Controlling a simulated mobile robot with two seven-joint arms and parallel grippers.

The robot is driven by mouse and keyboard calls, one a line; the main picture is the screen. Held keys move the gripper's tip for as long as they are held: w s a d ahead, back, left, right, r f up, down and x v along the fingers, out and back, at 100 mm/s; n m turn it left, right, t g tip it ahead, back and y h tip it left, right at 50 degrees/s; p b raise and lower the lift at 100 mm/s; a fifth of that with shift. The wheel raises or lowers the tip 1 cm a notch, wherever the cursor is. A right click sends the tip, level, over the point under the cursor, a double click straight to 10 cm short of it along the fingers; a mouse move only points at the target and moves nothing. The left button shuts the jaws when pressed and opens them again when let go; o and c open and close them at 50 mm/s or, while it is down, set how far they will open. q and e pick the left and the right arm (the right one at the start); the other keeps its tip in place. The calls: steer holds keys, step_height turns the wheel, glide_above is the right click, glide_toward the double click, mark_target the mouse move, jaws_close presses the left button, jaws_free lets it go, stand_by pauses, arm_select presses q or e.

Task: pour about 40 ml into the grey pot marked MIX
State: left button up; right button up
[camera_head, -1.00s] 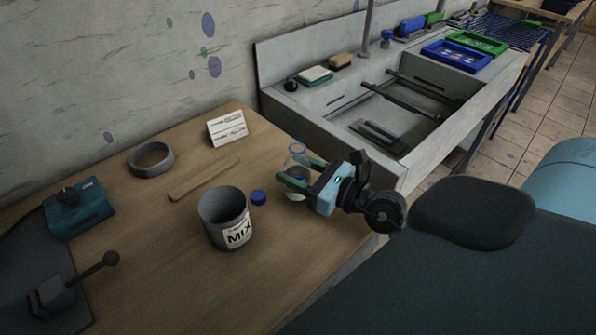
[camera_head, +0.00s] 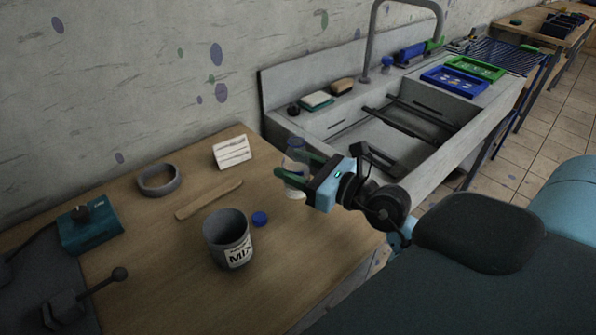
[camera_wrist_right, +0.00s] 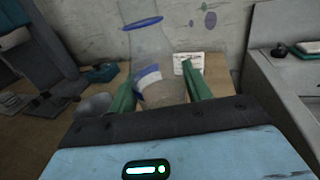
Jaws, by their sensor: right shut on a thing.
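The grey pot marked MIX (camera_head: 229,240) stands upright on the wooden table, its dark open mouth facing up. My right gripper (camera_head: 293,178) is right of the pot, shut on a clear bottle (camera_head: 295,160). A blue cap (camera_head: 260,219) lies on the table beside the pot. My left gripper is not in view.
A teal box (camera_head: 88,228) and a dark lever device (camera_head: 85,300) are at left. A grey sink (camera_head: 340,125) adjoins the table at right.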

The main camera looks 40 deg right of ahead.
steer(key=shift+r, duration=0.5)
steer(key=shift+a, duration=0.1)
